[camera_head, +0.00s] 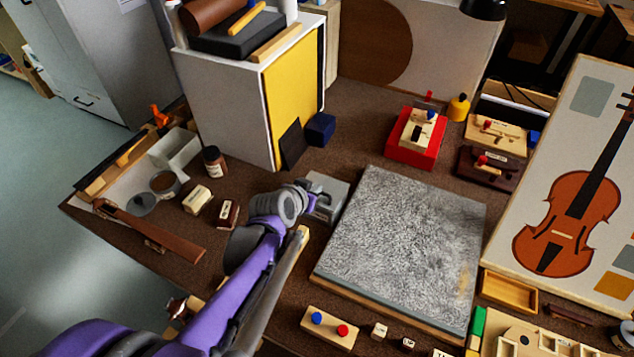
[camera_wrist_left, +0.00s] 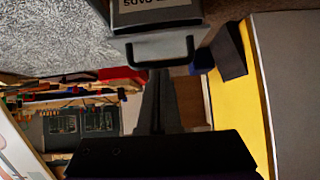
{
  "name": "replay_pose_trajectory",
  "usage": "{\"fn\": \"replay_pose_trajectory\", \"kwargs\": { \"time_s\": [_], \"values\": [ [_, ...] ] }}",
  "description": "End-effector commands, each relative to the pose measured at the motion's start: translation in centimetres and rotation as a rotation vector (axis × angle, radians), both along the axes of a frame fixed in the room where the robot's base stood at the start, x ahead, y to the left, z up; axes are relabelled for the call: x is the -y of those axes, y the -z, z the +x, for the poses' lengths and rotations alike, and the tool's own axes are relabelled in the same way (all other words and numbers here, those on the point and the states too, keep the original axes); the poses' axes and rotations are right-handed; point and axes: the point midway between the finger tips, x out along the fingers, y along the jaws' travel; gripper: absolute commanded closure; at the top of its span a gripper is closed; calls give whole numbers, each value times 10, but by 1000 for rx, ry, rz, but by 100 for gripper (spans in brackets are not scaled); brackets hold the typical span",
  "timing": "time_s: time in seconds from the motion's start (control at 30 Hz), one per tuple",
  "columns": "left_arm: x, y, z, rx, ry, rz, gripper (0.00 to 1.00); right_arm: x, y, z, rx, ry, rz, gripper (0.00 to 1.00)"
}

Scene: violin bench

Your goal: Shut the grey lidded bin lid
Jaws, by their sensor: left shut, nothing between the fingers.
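The grey lidded bin (camera_head: 333,186) stands beside the left edge of the speckled grey slab, partly hidden behind my left wrist. In the left wrist view the grey bin (camera_wrist_left: 150,18) shows upside down at the top, with a printed label and a black handle (camera_wrist_left: 160,50). I cannot tell from these views how far its lid is open. My left gripper (camera_head: 322,203) is shut and empty, close to the bin. In the left wrist view its dark fingers (camera_wrist_left: 157,105) reach toward the handle; whether they touch is unclear. My right gripper is not in view.
The speckled slab (camera_head: 405,245) fills the bench right of the bin. A white cabinet with a yellow side (camera_head: 293,85) stands behind. A brown jar (camera_head: 214,161) and small labelled blocks (camera_head: 197,199) lie left. A two-knob wooden block (camera_head: 329,326) lies in front.

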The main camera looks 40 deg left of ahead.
Motion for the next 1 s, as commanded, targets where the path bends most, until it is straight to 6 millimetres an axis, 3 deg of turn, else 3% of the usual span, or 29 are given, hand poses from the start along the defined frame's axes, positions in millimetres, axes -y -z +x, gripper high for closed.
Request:
{"fn": "replay_pose_trajectory", "kwargs": {
  "time_s": [0.8,1.0],
  "values": [
    [2,11,-6,-4,1,-1,100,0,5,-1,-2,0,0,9],
    [1,-5,2,-2,4,-1,100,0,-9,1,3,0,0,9]
  ]
}}
